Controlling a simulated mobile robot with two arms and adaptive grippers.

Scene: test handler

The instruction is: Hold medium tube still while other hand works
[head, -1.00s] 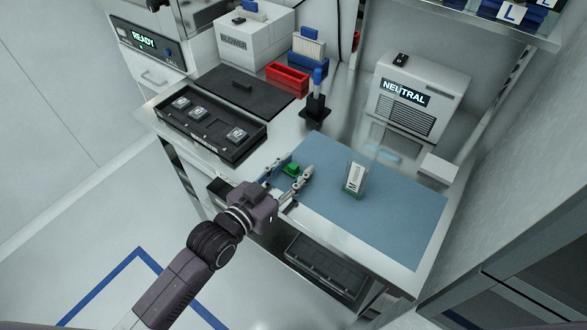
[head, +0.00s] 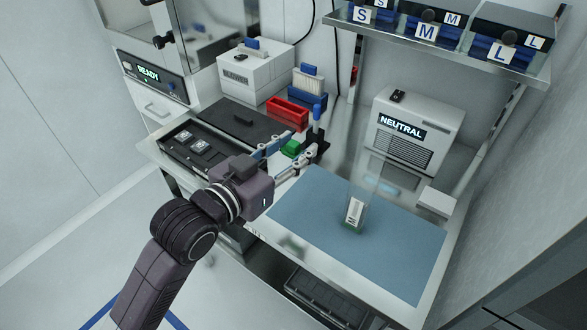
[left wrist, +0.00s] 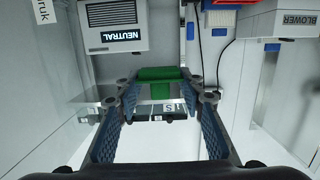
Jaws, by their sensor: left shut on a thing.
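A clear tall tube (head: 355,210) with a white label and a green lower end stands slightly tilted on the blue mat (head: 310,210) in the head view. Its clear upper part is hard to make out. My left gripper (head: 303,146) is to the left of and behind the tube, apart from it. It is shut on a green piece (head: 291,149), which also shows between the fingers in the left wrist view (left wrist: 160,74). Whether this piece belongs to a tube I cannot tell. My right gripper is not in view.
A black stand with a blue top (head: 317,118) is close beside the left fingertips. A red bin (head: 287,112) is behind. A black tray (head: 172,150) lies left, partly hidden by my arm. The NEUTRAL box (head: 420,120) stands at the back right. The mat's right side is clear.

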